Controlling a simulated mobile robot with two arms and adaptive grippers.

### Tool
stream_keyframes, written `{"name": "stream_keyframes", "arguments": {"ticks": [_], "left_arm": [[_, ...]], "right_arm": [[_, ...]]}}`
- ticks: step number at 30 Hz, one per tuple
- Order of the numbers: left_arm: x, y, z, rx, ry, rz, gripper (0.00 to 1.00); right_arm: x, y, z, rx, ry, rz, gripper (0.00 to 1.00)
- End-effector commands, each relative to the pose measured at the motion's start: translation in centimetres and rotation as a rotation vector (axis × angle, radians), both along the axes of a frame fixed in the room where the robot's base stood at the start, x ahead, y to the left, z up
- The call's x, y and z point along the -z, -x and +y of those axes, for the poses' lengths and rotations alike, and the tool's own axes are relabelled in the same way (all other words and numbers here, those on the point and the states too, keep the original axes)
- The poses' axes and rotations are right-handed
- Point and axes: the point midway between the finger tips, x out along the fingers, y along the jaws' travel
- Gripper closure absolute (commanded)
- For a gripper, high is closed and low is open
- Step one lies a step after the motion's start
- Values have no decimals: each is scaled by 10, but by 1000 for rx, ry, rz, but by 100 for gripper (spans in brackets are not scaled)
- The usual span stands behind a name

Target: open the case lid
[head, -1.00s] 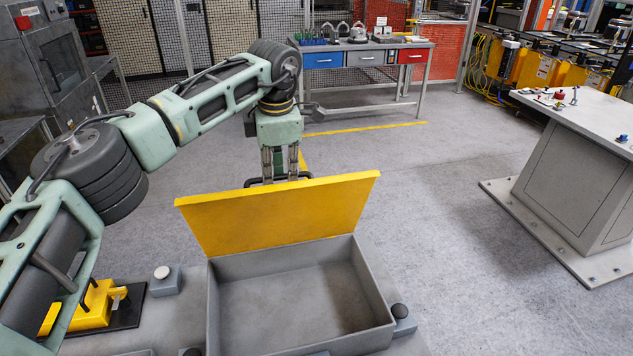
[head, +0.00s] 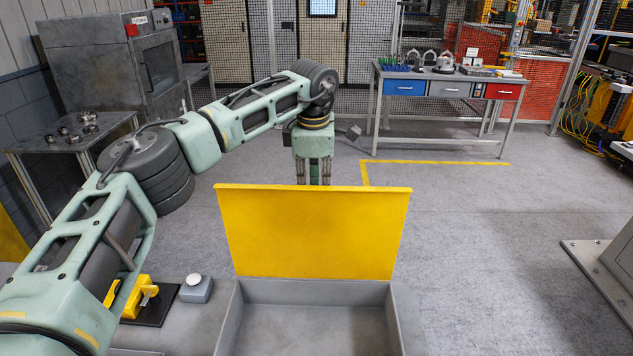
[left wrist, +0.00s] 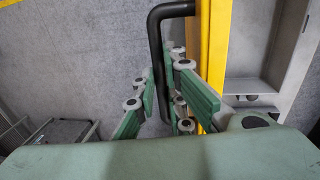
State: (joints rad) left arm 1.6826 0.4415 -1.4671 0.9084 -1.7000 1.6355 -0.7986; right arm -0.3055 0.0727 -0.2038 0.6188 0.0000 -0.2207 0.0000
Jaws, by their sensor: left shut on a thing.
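The yellow case lid (head: 313,232) stands raised at the back edge of the grey case (head: 230,315), whose open inside looks empty. In the left wrist view the lid (left wrist: 213,45) shows edge-on, with a black bar handle (left wrist: 155,50) on its outer face. My left gripper (left wrist: 163,105) is shut on this handle, its green finger pads on either side of the bar. In the head view the gripper's fingertips are hidden behind the lid. My right gripper is not in view.
Left of the case are a small grey block with a white button (head: 194,288) and a yellow fixture (head: 130,297) on a black plate. A workbench with blue, grey and red drawers (head: 450,90) stands at the back. The floor behind and right of the lid is clear.

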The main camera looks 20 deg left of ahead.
Motion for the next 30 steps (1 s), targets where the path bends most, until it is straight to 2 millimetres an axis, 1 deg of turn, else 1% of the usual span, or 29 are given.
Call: {"name": "stream_keyframes", "arguments": {"ticks": [1,2,7,8,16,19,23,30], "left_arm": [[5,2,-2,3,4,9,100],[5,2,-2,3,4,9,89],[3,1,-2,3,3,7,74],[3,1,-2,3,3,7,73],[1,1,-1,2,1,4,73],[-4,1,-1,2,2,3,73],[-22,3,-3,2,2,-1,73],[-73,11,-6,2,2,0,73]], "right_arm": [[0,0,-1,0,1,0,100],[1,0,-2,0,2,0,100],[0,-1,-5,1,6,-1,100],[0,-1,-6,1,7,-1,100],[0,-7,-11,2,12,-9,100],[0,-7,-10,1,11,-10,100],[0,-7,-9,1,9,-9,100],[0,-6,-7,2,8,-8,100]]}}
